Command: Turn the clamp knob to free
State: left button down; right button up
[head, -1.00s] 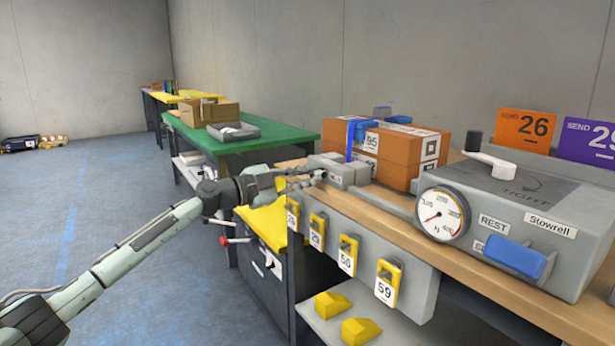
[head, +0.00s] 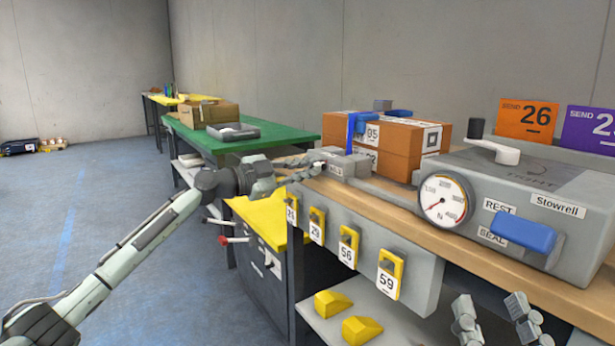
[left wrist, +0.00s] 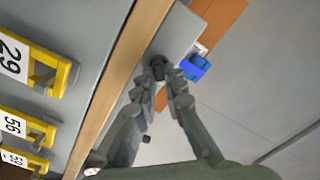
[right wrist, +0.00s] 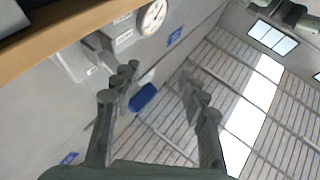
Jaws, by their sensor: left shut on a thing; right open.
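The white clamp knob (head: 495,150), a lever on a round base, sits on top of the grey machine (head: 570,250) in the head view. Its arm points right, and the word TIGHT is printed in front of it. My left gripper (head: 312,160) is at the left end of the grey block (head: 348,162), away from the white knob. In the left wrist view its fingers (left wrist: 168,78) are close around a small dark knob (left wrist: 158,66) on that block. My right gripper (head: 492,308) is open and empty, low in front of the machine. It also shows in the right wrist view (right wrist: 165,90).
A round gauge (head: 445,199) and a blue handle (head: 524,233) beside REST and SEAL labels are on the machine's front. Brown cartons (head: 400,145) stand behind the grey block. Yellow numbered holders (head: 391,273) hang along the bench front. Open floor lies left.

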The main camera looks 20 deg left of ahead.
pick_arm(q)
jog(key=n+b, duration=0.1)
jog(key=n, duration=0.4)
jog(key=shift+a+n, duration=0.1)
jog(key=shift+n, duration=0.7)
jog(key=shift+w+n, duration=0.1)
jog(key=shift+n, duration=1.2)
pick_arm(e)
jog(key=shift+s+d+r+t+y, duration=0.15)
jog(key=shift+s+d+r+t, duration=0.1)
jog(key=shift+r+t, duration=0.2)
jog(key=shift+s+d+r+t+y, duration=0.15)
jog(key=shift+s+r+t, duration=0.15)
jog(key=shift+r, duration=0.2)
jog(key=shift+f, duration=0.2)
pick_arm(q)
jog(key=c, duration=1.9)
grip_release()
pick_arm(e)
jog(key=shift+r, duration=0.1)
